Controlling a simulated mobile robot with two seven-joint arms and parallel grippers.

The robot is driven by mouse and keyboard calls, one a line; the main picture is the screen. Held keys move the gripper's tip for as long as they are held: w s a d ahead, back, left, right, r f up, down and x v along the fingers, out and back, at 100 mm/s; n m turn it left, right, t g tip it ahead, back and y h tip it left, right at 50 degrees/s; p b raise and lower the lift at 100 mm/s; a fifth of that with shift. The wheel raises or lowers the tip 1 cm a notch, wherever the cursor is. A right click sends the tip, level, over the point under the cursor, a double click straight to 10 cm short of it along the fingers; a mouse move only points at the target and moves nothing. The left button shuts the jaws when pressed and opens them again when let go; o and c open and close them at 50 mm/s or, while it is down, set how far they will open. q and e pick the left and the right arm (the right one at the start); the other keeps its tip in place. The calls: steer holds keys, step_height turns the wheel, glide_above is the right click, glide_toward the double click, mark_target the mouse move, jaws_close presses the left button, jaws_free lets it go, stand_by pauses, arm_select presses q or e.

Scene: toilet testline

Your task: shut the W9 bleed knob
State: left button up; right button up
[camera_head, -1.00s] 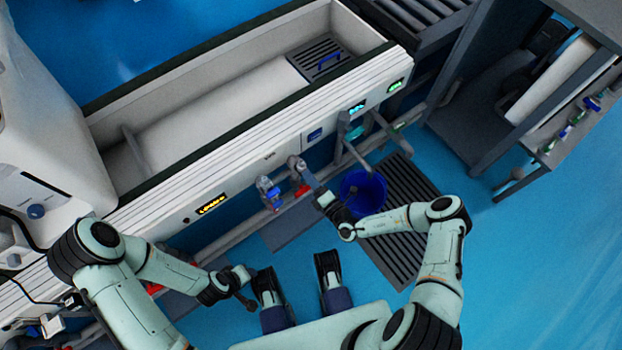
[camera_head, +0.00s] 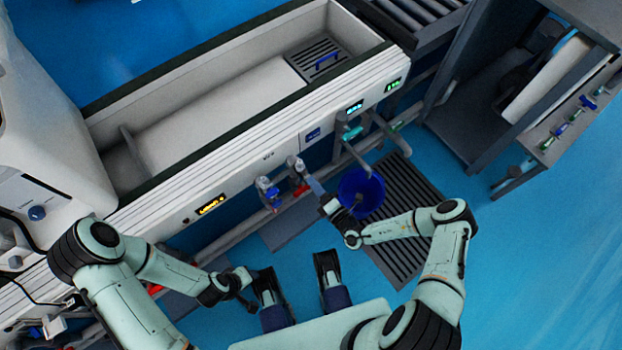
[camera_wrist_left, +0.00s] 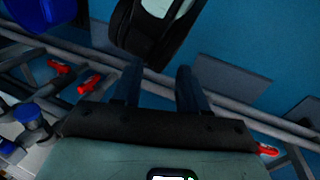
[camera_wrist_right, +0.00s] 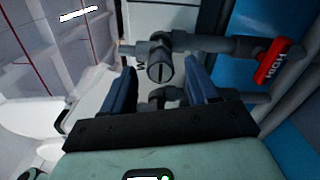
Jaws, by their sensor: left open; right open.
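A grey round knob with a slot across its face (camera_wrist_right: 159,70) sits on pipework in the right wrist view; I take it as the W9 bleed knob. Its slot stands nearly upright in that picture. In the head view its fitting (camera_head: 298,163) is small on the bench front. My right gripper (camera_wrist_right: 160,88) is open, with its blue fingers on either side of the knob in the picture; no contact shows. It also shows in the head view (camera_head: 315,187). My left gripper (camera_wrist_left: 157,82) is open and empty, low over the floor, away from the knob.
A red lever marked HIGH (camera_wrist_right: 271,60) is beside the knob. A blue-topped valve (camera_head: 266,185) and a teal valve (camera_head: 351,132) flank it along the bench. A blue bucket (camera_head: 362,190) stands close to my right gripper, by a floor grate (camera_head: 415,185).

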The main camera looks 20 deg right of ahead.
arm_select(q)
steer(key=shift+s+d+r+g+p, duration=0.2)
steer(key=shift+s+d+r+p, duration=0.1)
steer(key=shift+s+r, duration=0.2)
steer(key=shift+s+d+r+g+p, duration=0.2)
steer(key=shift+s+r+p, duration=0.15)
steer(key=shift+s, duration=0.25)
arm_select(e)
steer(key=v, duration=1)
